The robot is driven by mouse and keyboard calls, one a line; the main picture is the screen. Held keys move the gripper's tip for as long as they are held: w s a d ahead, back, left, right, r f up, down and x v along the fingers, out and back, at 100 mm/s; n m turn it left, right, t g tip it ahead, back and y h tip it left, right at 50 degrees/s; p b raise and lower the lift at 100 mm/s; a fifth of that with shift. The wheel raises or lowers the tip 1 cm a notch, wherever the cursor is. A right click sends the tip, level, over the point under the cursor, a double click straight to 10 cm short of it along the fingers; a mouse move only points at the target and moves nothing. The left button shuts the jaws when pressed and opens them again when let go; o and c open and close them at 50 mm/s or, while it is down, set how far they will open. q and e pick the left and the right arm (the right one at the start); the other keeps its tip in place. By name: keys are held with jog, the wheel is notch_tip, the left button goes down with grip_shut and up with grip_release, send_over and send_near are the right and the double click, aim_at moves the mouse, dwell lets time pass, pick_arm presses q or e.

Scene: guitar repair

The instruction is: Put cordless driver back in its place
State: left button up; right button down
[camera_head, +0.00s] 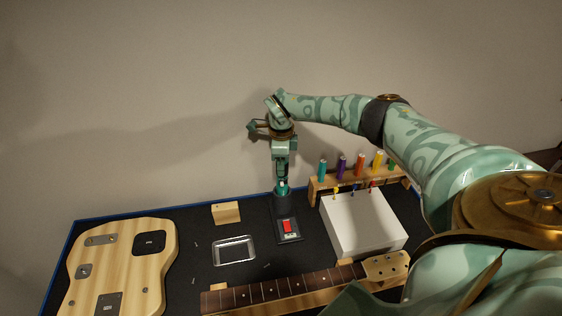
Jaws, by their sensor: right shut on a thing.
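My right gripper (282,175) reaches down from above at the middle of the bench. It is shut on the cordless driver (282,188), which shows as a small teal piece just below the fingers. The driver looks upright. Directly below it is a dark round holder (283,203) on a black base with a red part (288,226). The driver's lower end meets or overlaps the holder in this view; I cannot tell how deep it sits. My left gripper is not in view.
A wooden rack (320,188) with several coloured-handled tools stands behind a white box (360,228) to the right. A wooden block (226,212), a metal tray (235,250), a guitar body (120,262) and a guitar neck (300,284) lie on the dark mat.

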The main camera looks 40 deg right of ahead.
jog(key=shift+f, duration=0.55)
jog(key=c, duration=0.9)
grip_release()
notch_tip(320, 180, up, 16)
jog(key=shift+r, duration=0.2)
jog(key=shift+f, duration=0.15)
